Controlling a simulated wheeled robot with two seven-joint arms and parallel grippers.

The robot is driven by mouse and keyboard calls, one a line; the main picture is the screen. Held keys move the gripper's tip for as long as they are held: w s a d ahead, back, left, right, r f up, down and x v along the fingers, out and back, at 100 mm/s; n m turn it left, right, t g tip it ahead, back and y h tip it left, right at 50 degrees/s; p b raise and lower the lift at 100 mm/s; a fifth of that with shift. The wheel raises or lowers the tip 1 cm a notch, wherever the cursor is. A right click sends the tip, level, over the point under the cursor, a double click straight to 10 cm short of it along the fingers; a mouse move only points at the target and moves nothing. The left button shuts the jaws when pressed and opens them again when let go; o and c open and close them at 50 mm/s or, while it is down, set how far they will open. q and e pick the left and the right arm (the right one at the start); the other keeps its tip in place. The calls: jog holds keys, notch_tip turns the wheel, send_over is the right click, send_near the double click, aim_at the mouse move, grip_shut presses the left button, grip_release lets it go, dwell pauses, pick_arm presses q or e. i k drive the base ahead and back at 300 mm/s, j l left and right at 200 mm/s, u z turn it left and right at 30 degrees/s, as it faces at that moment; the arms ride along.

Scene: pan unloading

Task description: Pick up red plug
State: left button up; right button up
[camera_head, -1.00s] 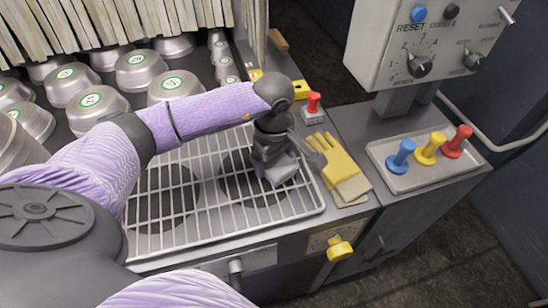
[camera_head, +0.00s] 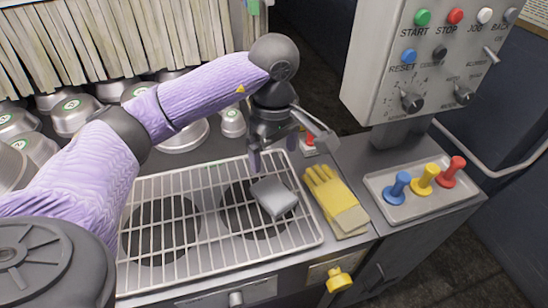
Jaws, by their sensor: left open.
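A red plug (camera_head: 310,139) on a small pale base stands behind the rack's right rear corner, partly hidden by my left gripper. My left gripper (camera_head: 285,150) is open and empty, above the back of the wire rack. Its right finger is close to the rear red plug in the picture; I cannot tell whether they touch. My right gripper is not in view.
A grey block (camera_head: 273,197) lies on the wire rack (camera_head: 180,252). Yellow gloves (camera_head: 335,197) lie right of the rack. A control box (camera_head: 430,65) overhangs the back right. Metal pans (camera_head: 75,115) fill the left rear, partly behind my arm.

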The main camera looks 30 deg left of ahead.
aim_at(308, 142)
jog(key=u, duration=0.75)
jog(key=k+l, duration=0.8)
jog(key=k, duration=0.05)
